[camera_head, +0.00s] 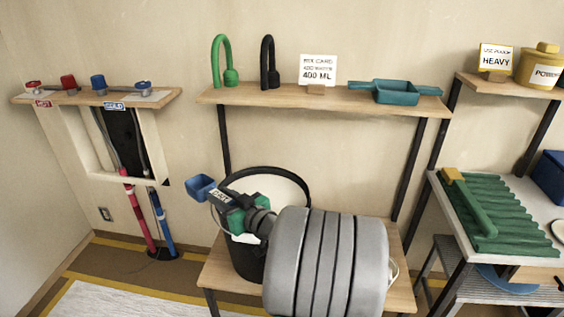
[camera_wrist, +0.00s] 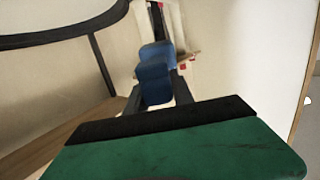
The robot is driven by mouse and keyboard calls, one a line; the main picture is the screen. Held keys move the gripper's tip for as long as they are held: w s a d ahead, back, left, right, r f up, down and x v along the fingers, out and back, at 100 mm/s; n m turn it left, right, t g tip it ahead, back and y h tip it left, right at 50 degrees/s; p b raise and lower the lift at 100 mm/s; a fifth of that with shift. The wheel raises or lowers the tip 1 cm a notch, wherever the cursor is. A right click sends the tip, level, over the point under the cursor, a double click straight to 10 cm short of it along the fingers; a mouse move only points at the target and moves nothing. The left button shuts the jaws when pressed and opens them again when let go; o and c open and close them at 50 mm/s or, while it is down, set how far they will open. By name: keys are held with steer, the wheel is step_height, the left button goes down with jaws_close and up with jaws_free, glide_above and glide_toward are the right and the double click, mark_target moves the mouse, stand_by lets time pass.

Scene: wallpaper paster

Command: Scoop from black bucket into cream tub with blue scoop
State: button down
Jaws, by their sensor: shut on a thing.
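The blue scoop (camera_head: 201,187) is held up at the left of the black bucket (camera_head: 248,264), above its rim level in the picture. My gripper (camera_head: 219,199) is shut on it. In the wrist view the blue scoop (camera_wrist: 153,72) stands out ahead of my gripper (camera_wrist: 155,98), its blue part between the dark fingers. The scoop's inside is too small to tell whether it holds anything. The bucket stands on a low wooden shelf, its pale inside partly showing; my arm hides its right side. I cannot make out a cream tub for certain.
A wall shelf with red and blue taps (camera_head: 97,82) is at the left. A green ridged board (camera_head: 490,208) lies on the right table.

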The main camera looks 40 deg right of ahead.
steer(key=s+d+m+g+h+p, duration=0.1)
steer(key=s+d+h+p, duration=0.2)
steer(key=d, duration=0.5)
steer(key=s+d+m+h+p, duration=0.15)
steer(key=s+d+p, duration=0.25)
steer(key=d, duration=0.4)
steer(key=w+f+g+y+b, duration=0.1)
steer(key=w+f+g+b, duration=0.1)
steer(key=f, duration=0.7)
steer(key=shift+w+d+b, duration=0.2)
steer(key=shift+w+b, duration=0.1)
steer(key=shift+w, duration=0.35)
steer(key=shift+s+b, duration=0.1)
steer(key=shift+b, duration=0.5)
steer(key=r+b, duration=0.1)
steer(key=r+t, duration=0.1)
steer(key=r, duration=0.1)
steer(key=shift+s+a+b, duration=0.1)
steer(key=shift+s+b, duration=0.25)
steer(key=shift+b, duration=0.05)
